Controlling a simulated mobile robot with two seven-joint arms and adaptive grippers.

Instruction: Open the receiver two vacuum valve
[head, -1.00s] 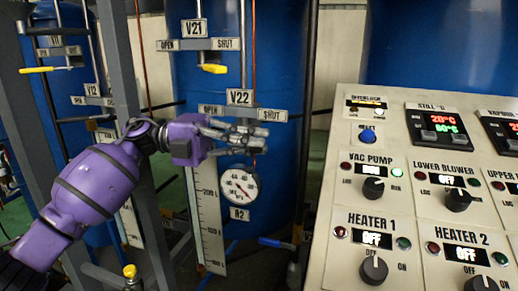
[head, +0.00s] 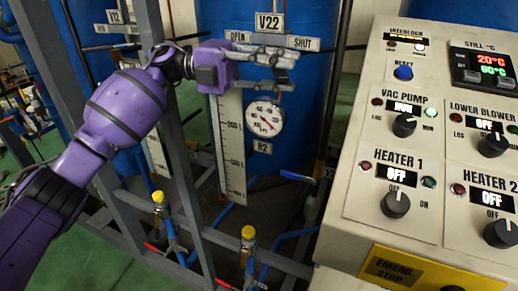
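The V22 label (head: 270,23) is on the blue receiver tank (head: 215,14), above an OPEN plate (head: 238,36) at left and a SHUT plate (head: 303,43) at right. My purple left gripper (head: 281,60) is level with and just below these plates, its grey fingers reaching right across the V22 valve position. No V22 handle can be made out; the fingers cover that place. Whether they are open or closed on something cannot be told. A round gauge (head: 264,119) with an R2 label (head: 259,147) is below the gripper. My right gripper is not in view.
A control panel (head: 447,165) with knobs and displays fills the right side. A grey frame post (head: 60,85) stands behind my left arm. Yellow-capped valves (head: 248,233) are low in front. A white level scale (head: 231,150) hangs left of the gauge.

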